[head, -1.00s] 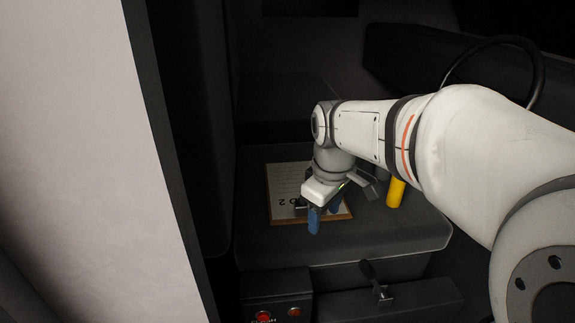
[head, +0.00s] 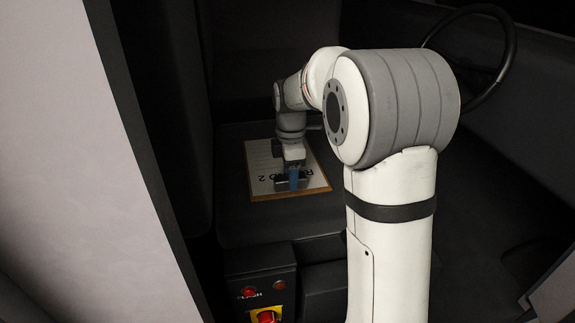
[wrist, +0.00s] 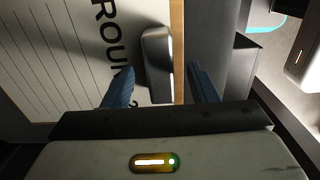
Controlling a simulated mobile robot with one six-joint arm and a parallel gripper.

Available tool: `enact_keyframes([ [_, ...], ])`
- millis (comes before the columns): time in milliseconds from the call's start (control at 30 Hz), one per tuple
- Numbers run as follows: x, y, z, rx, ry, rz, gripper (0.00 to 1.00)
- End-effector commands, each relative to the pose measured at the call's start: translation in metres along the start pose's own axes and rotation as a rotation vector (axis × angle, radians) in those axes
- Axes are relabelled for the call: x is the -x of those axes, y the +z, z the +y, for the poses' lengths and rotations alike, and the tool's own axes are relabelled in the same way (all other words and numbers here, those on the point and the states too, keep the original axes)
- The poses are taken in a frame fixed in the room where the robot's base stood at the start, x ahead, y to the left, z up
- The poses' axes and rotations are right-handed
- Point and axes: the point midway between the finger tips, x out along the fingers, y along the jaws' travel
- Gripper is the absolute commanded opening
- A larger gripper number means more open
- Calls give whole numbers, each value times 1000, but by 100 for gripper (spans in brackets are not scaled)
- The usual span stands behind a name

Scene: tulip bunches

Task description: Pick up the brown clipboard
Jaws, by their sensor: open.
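The brown clipboard (head: 318,190) lies flat on the dark seat, with a white lined sheet on it bearing large black letters. In the wrist view its brown edge (wrist: 177,45) runs beside a dark metal clip (wrist: 156,60). My gripper (head: 293,180) is over the clipboard's near edge, with blue fingers pointing down. In the wrist view my open gripper (wrist: 160,70) has one finger on the sheet side of the clip and the other past the brown edge. I cannot tell whether the fingers touch the clipboard.
The dark seat (head: 240,230) has bare room in front of the clipboard. A control box with a red button (head: 266,317) stands below the seat's front. A steering wheel (head: 505,50) is at the upper right. A pale panel (head: 50,150) fills the left side.

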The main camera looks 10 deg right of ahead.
Motion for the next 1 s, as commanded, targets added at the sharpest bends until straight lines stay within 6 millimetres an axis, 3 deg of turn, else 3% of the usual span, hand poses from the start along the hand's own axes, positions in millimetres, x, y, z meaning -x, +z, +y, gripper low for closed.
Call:
enact_keyframes([
  [133,-16,0,0,0,0,0,53],
  [400,-19,-1,0,0,1,0,53],
  [1000,-18,-1,0,1,1,0,4],
])
